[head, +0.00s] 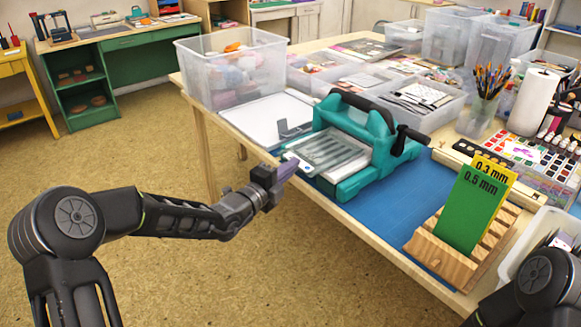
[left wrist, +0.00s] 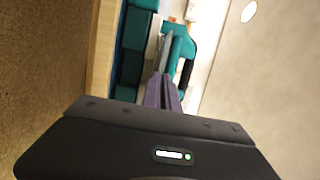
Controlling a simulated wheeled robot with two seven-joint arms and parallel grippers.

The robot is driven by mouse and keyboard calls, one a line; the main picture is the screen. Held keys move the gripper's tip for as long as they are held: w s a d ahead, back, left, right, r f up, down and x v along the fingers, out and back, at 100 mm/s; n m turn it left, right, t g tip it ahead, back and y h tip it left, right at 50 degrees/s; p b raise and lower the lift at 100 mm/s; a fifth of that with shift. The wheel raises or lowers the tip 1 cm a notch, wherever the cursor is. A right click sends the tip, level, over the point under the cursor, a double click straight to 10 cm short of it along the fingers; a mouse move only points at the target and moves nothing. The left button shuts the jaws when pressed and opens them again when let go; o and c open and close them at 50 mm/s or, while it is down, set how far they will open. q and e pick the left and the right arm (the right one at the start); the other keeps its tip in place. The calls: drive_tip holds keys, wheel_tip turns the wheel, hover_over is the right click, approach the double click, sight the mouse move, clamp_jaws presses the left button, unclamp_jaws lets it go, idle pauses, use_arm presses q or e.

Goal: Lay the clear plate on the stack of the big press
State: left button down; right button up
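The teal big press (head: 352,188) stands on the table, with a black handle over its top and a crank at its right. A clear, greyish plate (head: 338,153) with pale stripes showing through it is at the press's front opening; I cannot tell whether it rests flat or is held just above. My left gripper (head: 289,168) is at the plate's near left edge. In the left wrist view its purple fingers (left wrist: 163,88) are close together on a thin grey plate edge (left wrist: 165,52), with the teal press beyond. My right gripper is out of view.
A wooden rack (head: 450,252) holds green 0.5 mm and yellow 0.3 mm (head: 496,170) boards. A blue mat (head: 385,222) lies bare between rack and press. A clear bin (head: 234,75) stands behind left, and a white tray (head: 262,120) lies beside the press.

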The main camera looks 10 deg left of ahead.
use_arm(q)
drive_tip(key=c, duration=1.6)
unclamp_jaws()
drive_tip(key=shift+o, duration=0.2)
drive_tip(key=shift+s+a, duration=0.1)
drive_tip(key=s+a+p, duration=0.2)
drive_tip(key=s+a, duration=0.1)
drive_tip(key=shift+s+p, duration=0.3)
drive_tip(key=shift+p, duration=0.1)
drive_tip(key=shift+s, duration=0.1)
drive_tip(key=v, duration=0.7)
drive_tip(key=shift+s+a+p, duration=0.25)
drive_tip(key=shift+p, duration=0.1)
